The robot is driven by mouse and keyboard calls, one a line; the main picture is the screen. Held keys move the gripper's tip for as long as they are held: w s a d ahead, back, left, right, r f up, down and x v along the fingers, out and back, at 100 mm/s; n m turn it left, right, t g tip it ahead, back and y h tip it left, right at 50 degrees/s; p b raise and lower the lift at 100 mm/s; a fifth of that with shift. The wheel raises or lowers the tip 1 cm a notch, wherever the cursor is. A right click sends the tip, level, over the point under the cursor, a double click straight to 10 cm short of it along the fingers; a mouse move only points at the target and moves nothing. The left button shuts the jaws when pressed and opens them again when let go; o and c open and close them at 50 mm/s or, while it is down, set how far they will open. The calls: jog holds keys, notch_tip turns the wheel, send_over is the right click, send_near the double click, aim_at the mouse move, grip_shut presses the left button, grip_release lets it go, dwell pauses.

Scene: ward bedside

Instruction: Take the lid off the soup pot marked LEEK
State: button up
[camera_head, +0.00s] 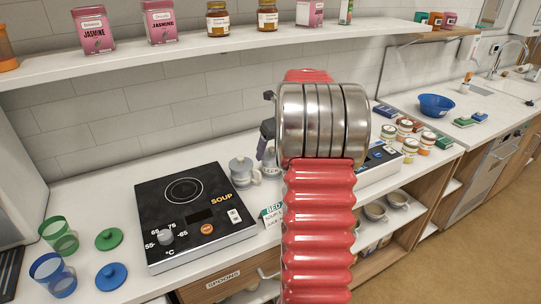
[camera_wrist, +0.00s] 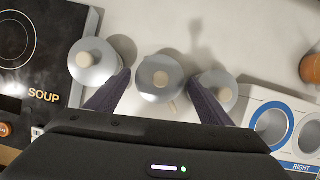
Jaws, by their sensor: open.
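Three grey soup pots with lids and beige knobs stand in a row in the wrist view: a left pot (camera_wrist: 94,62), a middle pot (camera_wrist: 158,78) and a right pot (camera_wrist: 217,90). Whether the fingers touch is unclear. In the head view one pot (camera_head: 241,174) shows beside the hob; my arm hides much of the others.
A black hob (camera_head: 192,238) marked SOUP stands left of the pots. A white box (camera_wrist: 246,98) with round openings, marked RIGHT, is to their right. A bedside card (camera_head: 270,216) stands in front. A shelf (camera_head: 190,58) with tins and jars runs above.

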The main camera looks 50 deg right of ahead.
jog(key=shift+w+f, duration=0.1)
jog(key=shift+f, duration=0.05)
dwell(0.4)
jog(key=c, duration=0.8)
